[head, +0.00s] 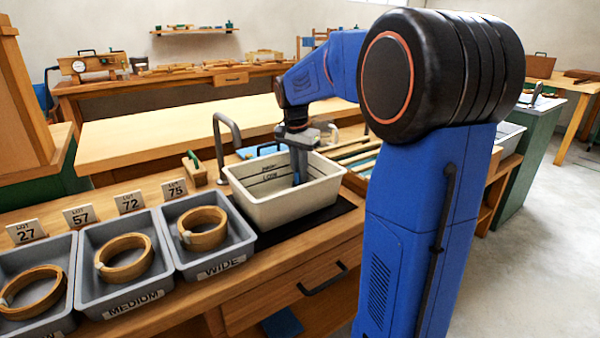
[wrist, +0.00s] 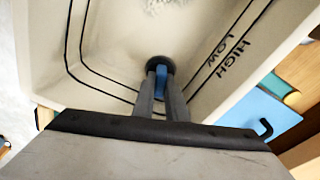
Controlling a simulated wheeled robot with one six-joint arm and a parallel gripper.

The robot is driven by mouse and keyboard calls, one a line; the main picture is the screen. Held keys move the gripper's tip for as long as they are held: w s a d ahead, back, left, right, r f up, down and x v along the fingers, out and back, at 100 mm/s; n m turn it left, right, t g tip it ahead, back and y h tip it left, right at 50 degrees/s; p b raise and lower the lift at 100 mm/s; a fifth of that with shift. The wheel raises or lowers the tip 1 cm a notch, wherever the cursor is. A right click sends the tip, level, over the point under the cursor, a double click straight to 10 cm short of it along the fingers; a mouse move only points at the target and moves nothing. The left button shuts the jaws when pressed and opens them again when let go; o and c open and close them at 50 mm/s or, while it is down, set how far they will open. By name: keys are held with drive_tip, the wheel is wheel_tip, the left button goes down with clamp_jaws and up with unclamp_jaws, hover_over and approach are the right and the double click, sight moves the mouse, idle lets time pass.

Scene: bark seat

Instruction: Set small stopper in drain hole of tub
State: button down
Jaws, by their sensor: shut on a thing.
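The cream tub (head: 285,213) stands on the bench, with fill lines and the words LOW and HIGH inside its wall; it also fills much of the wrist view (wrist: 115,60). My gripper (head: 296,183) reaches down into the tub. In the wrist view my gripper (wrist: 162,92) is shut on the small stopper (wrist: 161,72), whose blue part shows between the fingers. A dark round shape surrounds the fingertips at the tub floor. I cannot tell whether it is the stopper's rim or the drain hole, nor whether the stopper sits in the hole.
A bent grey tap (head: 228,135) rises behind the tub's left side. Grey trays (head: 125,290) with wooden rings stand left of the tub, with number cards behind. A blue item (wrist: 262,105) lies beside the tub. Wooden strips lie to its right.

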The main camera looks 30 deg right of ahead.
drive_tip(key=shift+f, duration=0.25)
drive_tip(key=c, duration=1.4)
unclamp_jaws()
drive_tip(key=shift+r, duration=0.1)
drive_tip(key=shift+r, duration=3.4)
